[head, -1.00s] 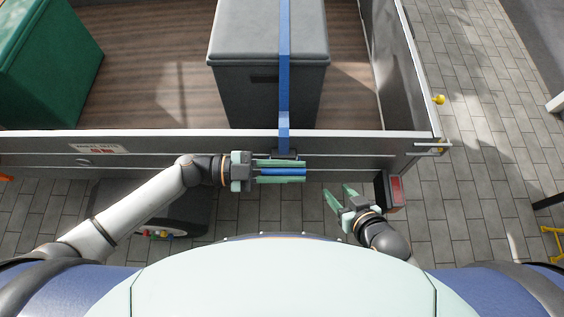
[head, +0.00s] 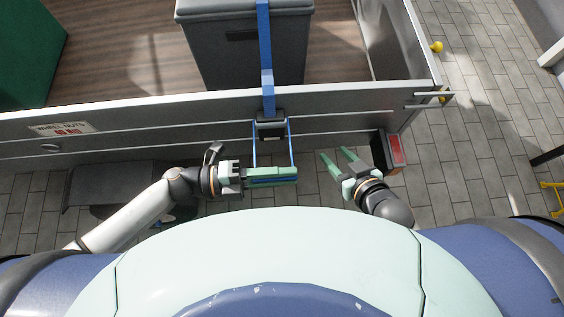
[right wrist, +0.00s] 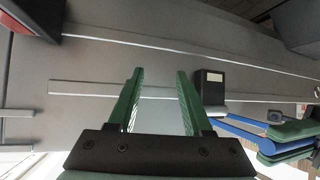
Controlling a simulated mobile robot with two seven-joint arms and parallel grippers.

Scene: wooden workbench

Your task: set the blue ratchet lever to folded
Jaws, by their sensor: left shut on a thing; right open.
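The blue ratchet lever (head: 292,146) hangs from the dark ratchet body (head: 270,128) on the trailer's side wall. Its two thin side arms reach out from the wall toward me, to a cross bar. My left gripper (head: 285,177) is shut on that bar; its green fingers hide most of it. In the right wrist view the ratchet body (right wrist: 210,86), the lever's blue arm (right wrist: 248,133) and my left gripper's fingers (right wrist: 292,140) are at the right. My right gripper (head: 333,153) is open and empty, right of the lever and apart from it.
A blue strap (head: 265,45) runs from the ratchet over a grey box (head: 210,45) on the trailer bed. A red tail light (head: 395,150) in a dark housing sits close right of my right gripper. A green box (head: 25,50) stands at far left.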

